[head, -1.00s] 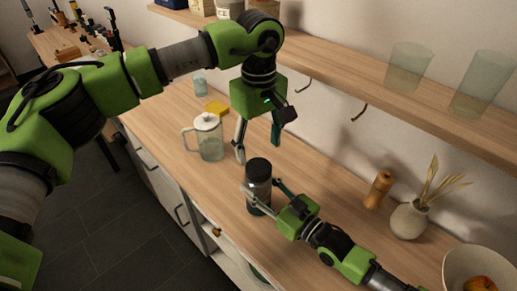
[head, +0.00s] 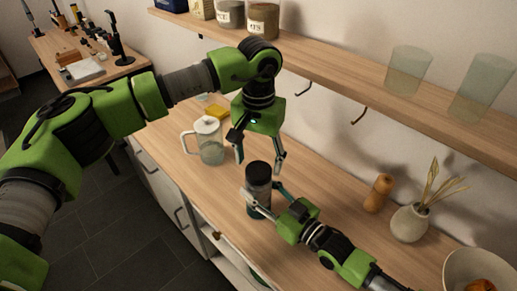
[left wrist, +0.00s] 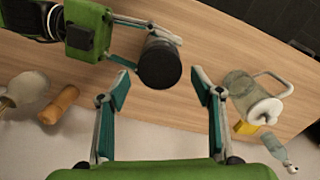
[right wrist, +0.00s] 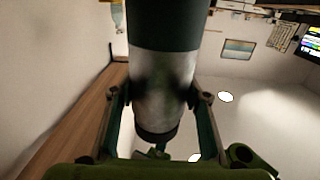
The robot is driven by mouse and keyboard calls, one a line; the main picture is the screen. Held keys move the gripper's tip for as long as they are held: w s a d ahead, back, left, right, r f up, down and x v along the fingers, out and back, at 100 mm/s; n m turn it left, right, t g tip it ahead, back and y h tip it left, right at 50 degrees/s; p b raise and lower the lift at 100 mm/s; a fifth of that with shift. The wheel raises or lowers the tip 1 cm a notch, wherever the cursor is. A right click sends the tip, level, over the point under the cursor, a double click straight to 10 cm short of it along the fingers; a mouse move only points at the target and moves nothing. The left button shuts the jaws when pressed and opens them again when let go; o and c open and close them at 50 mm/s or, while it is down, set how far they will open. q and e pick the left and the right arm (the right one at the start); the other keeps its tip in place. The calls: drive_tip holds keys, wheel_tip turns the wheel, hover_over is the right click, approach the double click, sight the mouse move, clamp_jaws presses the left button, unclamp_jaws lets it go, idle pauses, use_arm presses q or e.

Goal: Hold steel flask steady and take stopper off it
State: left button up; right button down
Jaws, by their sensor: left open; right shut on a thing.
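The steel flask (head: 259,204) stands upright on the counter, dark below with a grey band above. Its black stopper (head: 258,171) sits on top and shows from above in the left wrist view (left wrist: 160,64). My right gripper (head: 262,193) is shut on the flask's body from the side. In the right wrist view the flask (right wrist: 163,85) appears upside down between the fingers, with the dark stopper end (right wrist: 156,134) lowest. My left gripper (head: 259,161) points down, open and empty, just above the stopper. Its fingers (left wrist: 160,77) are spread to either side of the stopper in the left wrist view.
A glass pitcher (head: 210,146) and yellow sponge (head: 217,112) stand behind and left of the flask. A wooden mill (head: 379,193), vase (head: 409,222) and bowl (head: 478,268) stand to the right. A wall shelf (head: 330,68) with hooks runs above the counter.

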sight(258, 169)
use_arm(q)
drive_tip(key=shift+f, duration=2.15)
